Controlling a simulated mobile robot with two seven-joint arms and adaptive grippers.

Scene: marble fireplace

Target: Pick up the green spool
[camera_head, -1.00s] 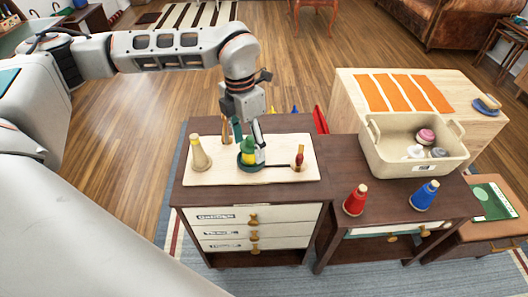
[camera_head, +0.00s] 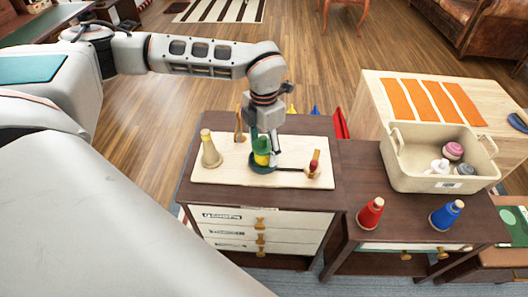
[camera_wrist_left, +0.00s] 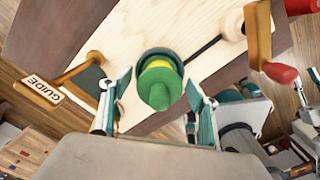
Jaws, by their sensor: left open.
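The green spool (camera_head: 262,145) stands upright on the pale wooden board, with a yellow band around its lower part. In the left wrist view the green spool (camera_wrist_left: 158,90) sits in a dark green round base, between the two fingers and slightly beyond their tips. My left gripper (camera_head: 265,142) comes down from above at the spool. In the left wrist view my left gripper (camera_wrist_left: 157,112) is open, one finger on each side of the spool, with gaps visible. My right gripper is not in view.
A red spool (camera_head: 370,213) and blue spool (camera_head: 446,215) stand on the right table. Behind them is a beige bin (camera_head: 412,172) with several items.

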